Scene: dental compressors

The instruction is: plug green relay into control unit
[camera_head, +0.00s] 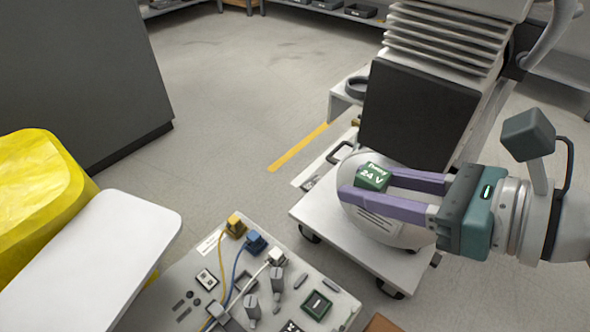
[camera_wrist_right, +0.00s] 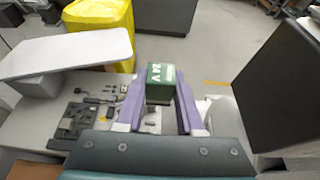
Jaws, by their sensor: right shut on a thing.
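My right gripper (camera_head: 358,182) comes in from the right in the head view, its purple fingers shut on a green relay (camera_head: 373,177) marked "24 V". The right wrist view shows the relay (camera_wrist_right: 160,80) between the tips of the right gripper (camera_wrist_right: 160,92). The relay is held in the air, to the right of and apart from the control unit (camera_head: 272,300), a grey panel at the bottom of the head view. A green square socket (camera_head: 317,305) is on the panel's right part. My left gripper is not in either view.
Yellow (camera_head: 236,226), blue (camera_head: 255,240) and white (camera_head: 276,257) plugs with cables are on the panel. A white wheeled cart (camera_head: 335,237) with a rounded machine stands behind the right gripper. A yellow bag (camera_head: 35,180) and white board (camera_head: 100,255) are at left. Open floor lies behind.

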